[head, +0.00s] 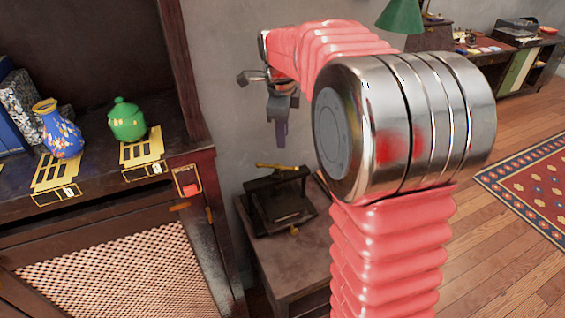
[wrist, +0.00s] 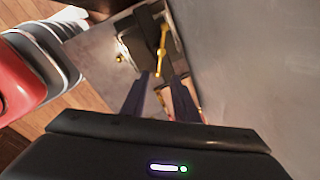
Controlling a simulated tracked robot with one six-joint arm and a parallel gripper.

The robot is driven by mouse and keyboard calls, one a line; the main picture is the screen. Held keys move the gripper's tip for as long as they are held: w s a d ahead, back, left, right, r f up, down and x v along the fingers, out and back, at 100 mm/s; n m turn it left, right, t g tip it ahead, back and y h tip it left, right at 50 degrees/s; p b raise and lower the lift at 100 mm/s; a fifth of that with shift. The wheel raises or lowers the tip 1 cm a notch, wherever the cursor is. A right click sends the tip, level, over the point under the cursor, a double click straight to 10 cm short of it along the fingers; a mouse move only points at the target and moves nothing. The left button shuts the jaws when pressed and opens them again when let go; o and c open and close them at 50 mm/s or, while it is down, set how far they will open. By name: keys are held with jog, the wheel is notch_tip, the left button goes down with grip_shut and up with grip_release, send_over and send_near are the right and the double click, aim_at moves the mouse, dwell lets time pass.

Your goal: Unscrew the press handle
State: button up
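The dark press (head: 280,205) stands on a small wooden side table. Its brass handle (head: 277,167) is a bar lying across the top. In the wrist view the handle (wrist: 163,48) shows ahead, between and beyond the fingertips, over the dark press (wrist: 150,38). My gripper (head: 281,146) hangs above the handle with its fingers pointing down, apart from it. In the wrist view my gripper's (wrist: 159,78) two dark fingers are spread with nothing held between them. The screw under the handle is not clear.
The side table (head: 292,270) is close to a wooden cabinet (head: 215,235) on the left. A blue floral vase (head: 60,132) and a green lidded pot (head: 127,121) stand on the cabinet. A grey wall is behind. Open wooden floor (head: 490,260) and a rug (head: 530,185) lie right.

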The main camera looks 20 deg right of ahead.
aim_at(284, 168)
jog(key=f, duration=0.4)
jog(key=w+d+f, duration=0.1)
jog(key=f, duration=0.3)
jog(key=w+f, duration=0.1)
jog(key=f, duration=0.3)
jog(key=shift+d+f, duration=0.15)
jog(key=shift+f, duration=0.05)
jog(key=shift+c, duration=0.2)
